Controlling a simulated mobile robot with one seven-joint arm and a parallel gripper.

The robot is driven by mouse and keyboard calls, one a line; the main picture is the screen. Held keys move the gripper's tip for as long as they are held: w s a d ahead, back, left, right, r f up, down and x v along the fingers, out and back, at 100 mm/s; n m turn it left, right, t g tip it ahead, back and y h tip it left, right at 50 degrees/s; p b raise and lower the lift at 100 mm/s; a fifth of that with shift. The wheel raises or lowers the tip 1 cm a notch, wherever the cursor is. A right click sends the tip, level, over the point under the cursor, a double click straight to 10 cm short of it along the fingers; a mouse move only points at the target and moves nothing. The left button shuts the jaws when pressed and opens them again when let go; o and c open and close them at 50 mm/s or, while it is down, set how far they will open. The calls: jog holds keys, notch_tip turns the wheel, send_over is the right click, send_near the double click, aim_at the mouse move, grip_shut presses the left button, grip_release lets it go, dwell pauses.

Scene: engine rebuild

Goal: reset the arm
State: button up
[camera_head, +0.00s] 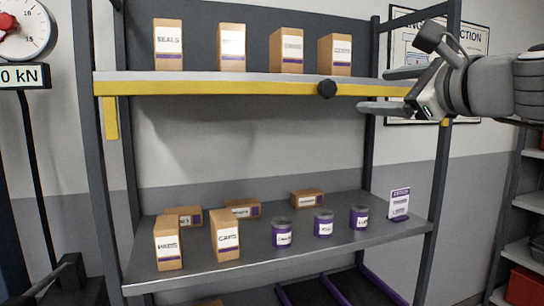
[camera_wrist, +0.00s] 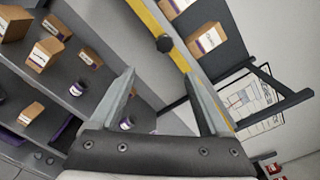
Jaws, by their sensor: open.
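My gripper (camera_head: 380,90) is at the upper right in the head view, at the height of the yellow-edged upper shelf (camera_head: 210,87) and in front of its right end. Its two fingers are spread apart with nothing between them that they hold. In the wrist view my gripper (camera_wrist: 165,92) also shows open and empty, with the shelf unit tilted behind it. My arm reaches in from the right edge of the head view.
Several cardboard boxes (camera_head: 168,45) stand on the upper shelf, which has a black knob (camera_head: 327,88) on its front. The lower shelf (camera_head: 190,277) bears more boxes, three purple jars (camera_head: 323,224) and a small sign (camera_head: 399,204). Another rack (camera_head: 524,205) stands at the right.

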jog(key=s+a+f+n+g+h+p, duration=0.1)
jog(key=s+a+f+n+g, duration=0.25)
jog(key=f+n, duration=0.4)
jog(key=s+a+f+n+g+h, duration=0.1)
jog(key=s+a+f+n+g, duration=0.25)
jog(key=f, duration=0.65)
jog(key=s+a+f+n+g+h+p, duration=0.1)
jog(key=s+f+n+g, duration=0.1)
jog(key=s+f+n, duration=0.55)
jog(key=s+d+f+n+g+h, duration=0.2)
jog(key=s+f+n, duration=0.2)
jog(key=f, duration=0.6)
jog(key=shift+s+d+n+h, duration=0.3)
jog(key=shift+s+d+n, duration=0.05)
jog(key=shift+d, duration=0.05)
jog(key=c, duration=0.5)
jog(key=shift+d, duration=0.2)
